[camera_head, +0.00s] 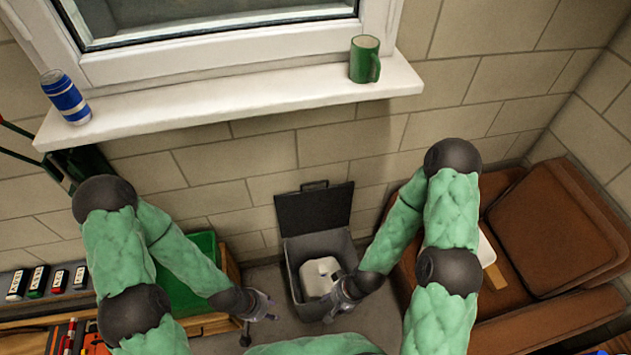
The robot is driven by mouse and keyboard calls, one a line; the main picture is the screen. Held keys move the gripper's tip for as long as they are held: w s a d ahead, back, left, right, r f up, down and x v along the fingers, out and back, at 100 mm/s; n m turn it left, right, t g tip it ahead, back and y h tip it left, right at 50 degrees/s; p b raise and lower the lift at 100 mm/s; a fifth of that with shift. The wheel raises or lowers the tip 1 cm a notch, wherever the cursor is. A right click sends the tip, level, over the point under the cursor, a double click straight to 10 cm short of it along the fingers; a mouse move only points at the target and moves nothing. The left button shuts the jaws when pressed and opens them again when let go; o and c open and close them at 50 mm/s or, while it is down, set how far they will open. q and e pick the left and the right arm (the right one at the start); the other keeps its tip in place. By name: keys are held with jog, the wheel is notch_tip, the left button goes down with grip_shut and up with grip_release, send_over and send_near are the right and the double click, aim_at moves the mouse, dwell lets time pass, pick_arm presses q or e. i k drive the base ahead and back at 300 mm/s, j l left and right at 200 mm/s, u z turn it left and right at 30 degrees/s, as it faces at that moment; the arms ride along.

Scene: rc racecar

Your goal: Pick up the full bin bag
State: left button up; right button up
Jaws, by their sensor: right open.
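A grey bin (293,258) stands on the floor against the wall, its dark lid (314,208) raised. A white bulky shape (318,276), which looks like the bin bag, sits inside it. Its details are too small to make out. My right gripper (335,312) is open at the bin's front right, overlapping the rim in the picture. I cannot tell whether it touches the bag. My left gripper (257,326) is left of the bin, apart from it and low. Its fingers are too small to read.
A brown sofa (548,220) stands on the right, with a white object (487,250) on it. A green box (190,285) and a shelf with small items (40,282) are on the left. The windowsill (230,95) above holds a blue can (66,98) and green mug (362,62).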

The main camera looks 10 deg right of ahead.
aim_at(317, 281)
jog(key=k+z, duration=0.35)
jog(key=k, duration=0.45)
jog(key=i+j+z, duration=0.45)
jog(key=j, duration=0.3)
jog(key=i+j+z, duration=0.25)
jog(key=i+j, duration=0.1)
jog(key=j, duration=0.1)
